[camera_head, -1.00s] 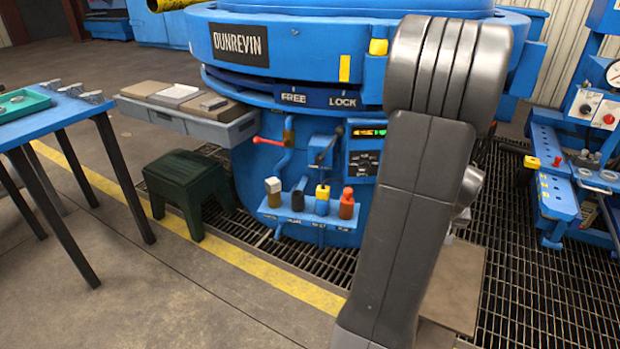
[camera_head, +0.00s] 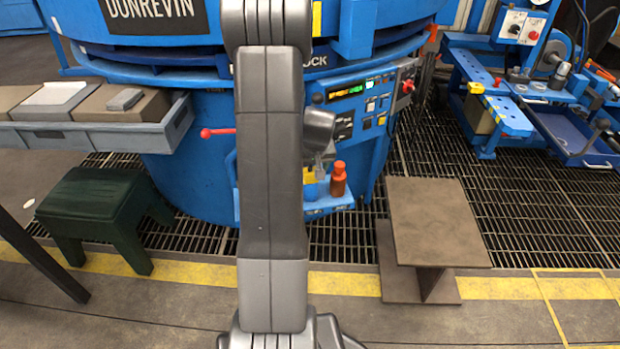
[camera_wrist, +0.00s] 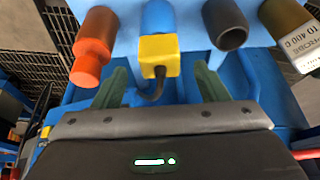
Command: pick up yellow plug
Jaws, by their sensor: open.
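The yellow plug (camera_wrist: 159,52) hangs in the middle of the wrist view, with a blue part above it and a dark cable curling from it. My gripper (camera_wrist: 160,82) is open, with its two green fingers apart on either side of the plug's cable end. I cannot tell whether they touch it. In the head view my arm covers most of the plug row.
An orange plug (camera_wrist: 93,46) is left of the yellow one in the wrist view; a dark plug (camera_wrist: 226,24) and an olive one (camera_wrist: 284,20) are right. The head view shows the blue furnace (camera_head: 190,170), a green stool (camera_head: 98,208) and a brown step (camera_head: 437,222).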

